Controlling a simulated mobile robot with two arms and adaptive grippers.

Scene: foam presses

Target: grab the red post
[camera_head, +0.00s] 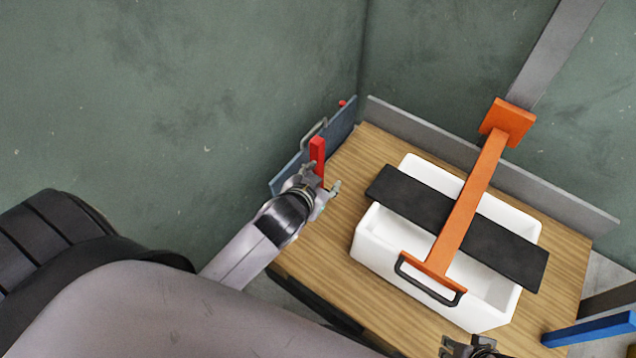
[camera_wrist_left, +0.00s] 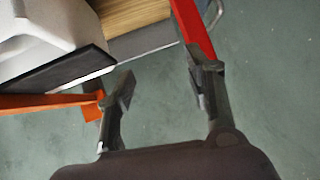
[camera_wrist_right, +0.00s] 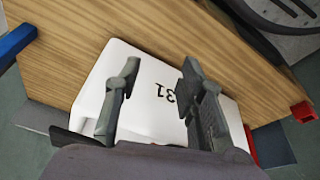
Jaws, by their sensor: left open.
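The red post (camera_head: 317,153) stands upright at the left edge of the wooden table, by a blue-grey panel. My left gripper (camera_head: 324,180) is open and close beside the post's lower part. In the left wrist view the post (camera_wrist_left: 192,28) runs down to the right-hand finger of this gripper (camera_wrist_left: 160,78), and its end is partly hidden there. The space between the fingers looks empty. My right gripper (camera_head: 470,349) is at the bottom edge of the head view. In the right wrist view it (camera_wrist_right: 158,75) is open and empty, in front of a white bin marked 31.
The white bin (camera_head: 380,240) stands on the table (camera_head: 345,285), with a black plate (camera_head: 410,198) across it and an orange arm (camera_head: 468,195) above. The blue-grey panel (camera_head: 342,122) has a grey handle. A blue bar (camera_head: 590,330) sticks out at the right.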

